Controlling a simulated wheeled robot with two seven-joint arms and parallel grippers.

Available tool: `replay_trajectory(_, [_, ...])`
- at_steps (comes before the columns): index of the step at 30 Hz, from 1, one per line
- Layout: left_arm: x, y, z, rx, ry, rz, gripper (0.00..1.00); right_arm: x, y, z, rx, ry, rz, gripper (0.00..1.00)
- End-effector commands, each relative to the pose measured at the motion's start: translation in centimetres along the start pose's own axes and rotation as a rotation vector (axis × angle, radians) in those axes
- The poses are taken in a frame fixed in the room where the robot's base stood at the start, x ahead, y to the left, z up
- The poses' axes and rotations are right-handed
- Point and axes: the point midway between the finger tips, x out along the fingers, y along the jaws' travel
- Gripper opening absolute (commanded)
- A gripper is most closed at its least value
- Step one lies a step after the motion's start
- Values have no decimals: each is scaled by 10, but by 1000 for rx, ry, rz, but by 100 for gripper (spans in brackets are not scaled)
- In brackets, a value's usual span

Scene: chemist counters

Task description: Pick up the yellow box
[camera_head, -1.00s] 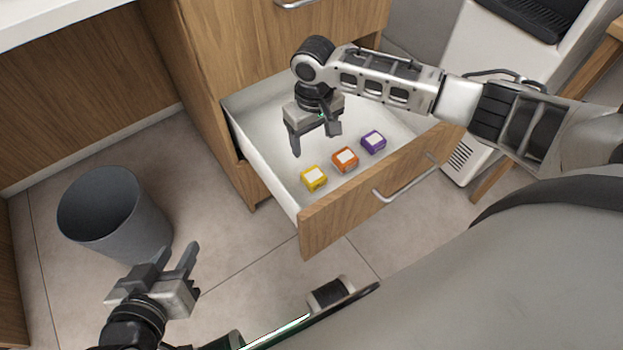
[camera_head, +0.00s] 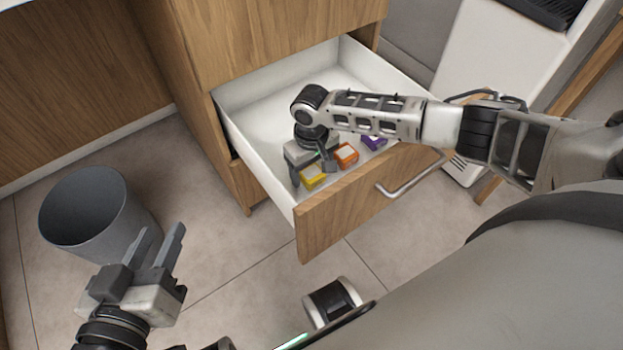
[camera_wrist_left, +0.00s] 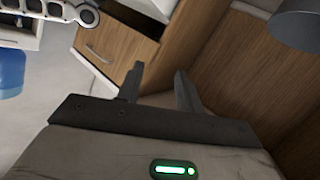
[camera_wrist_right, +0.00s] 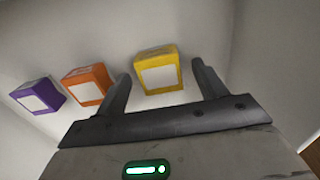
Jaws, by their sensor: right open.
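The yellow box (camera_head: 313,176) has a white label and sits in the open drawer near its front panel. In the right wrist view the yellow box (camera_wrist_right: 158,70) shows between and just beyond the fingertips. My right gripper (camera_head: 313,178) is inside the drawer, over the yellow box, with its fingers apart and one to either side; in its own wrist view (camera_wrist_right: 160,78) it is open and empty. My left gripper (camera_head: 167,245) is open and empty, above the floor near the bin. It also shows in the left wrist view (camera_wrist_left: 160,75).
An orange box (camera_head: 346,154) and a purple box (camera_head: 373,142) stand in a row beside the yellow one. The drawer's front panel (camera_head: 335,205) and side walls rise around them. A grey bin (camera_head: 90,215) stands on the floor at left. The drawer's back is empty.

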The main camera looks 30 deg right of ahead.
Motion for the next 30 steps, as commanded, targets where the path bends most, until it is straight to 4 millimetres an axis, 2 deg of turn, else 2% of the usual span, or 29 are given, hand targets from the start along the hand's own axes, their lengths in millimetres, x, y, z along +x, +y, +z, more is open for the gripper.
replay_trajectory(5, [0, 1, -3, -4, 3, 2, 36, -1, 0, 0, 0, 1, -1, 71])
replay_trajectory(10, [0, 1, -4, -3, 6, 1, 36, -1, 0, 0, 0, 1, -1, 24])
replay_trajectory(11, [1, 1, -4, -2, 7, 1, 36, -1, 0, 0, 0, 1, -1, 21])
replay_trajectory(20, [2, 0, -7, 4, 10, -2, 36, -6, 0, -1, 0, 2, -1, 21])
replay_trajectory(24, [0, -1, -12, 33, -5, -18, 36, -27, 0, -1, 1, 4, -2, 21])
replay_trajectory(30, [-3, -8, 8, 53, -116, -55, 36, -69, 0, -1, 0, 4, -1, 21])
